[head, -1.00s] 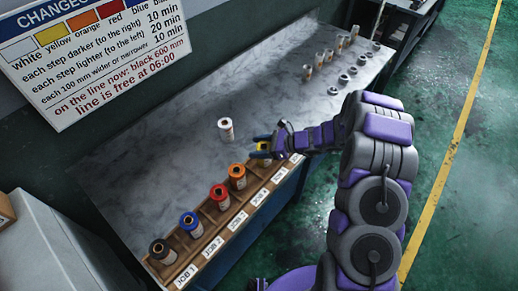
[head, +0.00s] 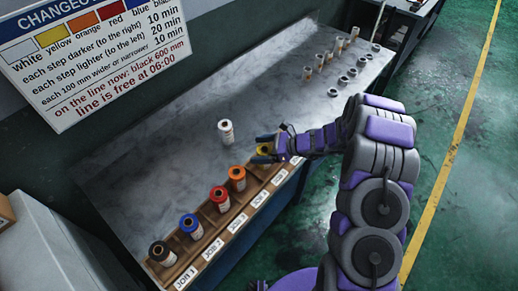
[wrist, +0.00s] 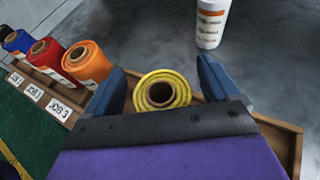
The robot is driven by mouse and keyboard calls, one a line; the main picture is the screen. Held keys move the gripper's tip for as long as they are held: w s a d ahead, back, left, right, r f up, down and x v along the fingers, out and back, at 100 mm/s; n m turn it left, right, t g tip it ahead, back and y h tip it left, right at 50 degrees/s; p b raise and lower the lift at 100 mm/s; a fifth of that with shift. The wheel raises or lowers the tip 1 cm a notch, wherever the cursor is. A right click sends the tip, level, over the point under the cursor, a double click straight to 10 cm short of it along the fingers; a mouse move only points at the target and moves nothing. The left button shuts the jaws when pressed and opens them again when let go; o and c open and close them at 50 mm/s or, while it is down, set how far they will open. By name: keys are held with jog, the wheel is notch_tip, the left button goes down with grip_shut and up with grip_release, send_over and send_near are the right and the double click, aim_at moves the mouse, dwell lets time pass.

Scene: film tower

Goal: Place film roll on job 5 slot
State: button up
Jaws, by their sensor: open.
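The yellow film roll (head: 264,149) stands upright in the wooden rack (wrist: 284,128), in the place right of the orange roll. In the wrist view the yellow roll (wrist: 161,92) is between the two blue fingers of my gripper (wrist: 163,76), with gaps on both sides. My gripper (head: 265,147) is open around it.
Orange (head: 237,178), red (head: 220,199), blue (head: 191,226) and black (head: 162,253) rolls fill the rack's places to the left. Several small rolls and cores (head: 335,62) stand at the table's far end.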

jog(key=p+v, duration=0.2)
jog(key=v, duration=0.9)
jog(key=s+a+r+n+g+h, duration=0.2)
jog(key=s+r+n, duration=0.3)
jog(key=s+r, duration=0.3)
jog(key=s+a+r+n+g+h, duration=0.3)
jog(key=s+r+n, duration=0.35)
jog(key=s, duration=0.35)
jog(key=s+d+r+n+h, duration=0.2)
jog(key=s+d, duration=0.1)
jog(key=s, duration=0.3)
jog(key=s+d+r+n+t+h, duration=0.1)
jog(key=s+d+n+h, duration=0.2)
jog(key=s, duration=0.4)
jog(key=s+d+r+n+h, duration=0.2)
jog(key=s+d+n+h, duration=0.1)
jog(key=s, duration=0.4)
jog(key=shift+s+d+r, duration=0.2)
jog(key=shift+d+r, duration=0.15)
jog(key=shift+d, duration=0.5)
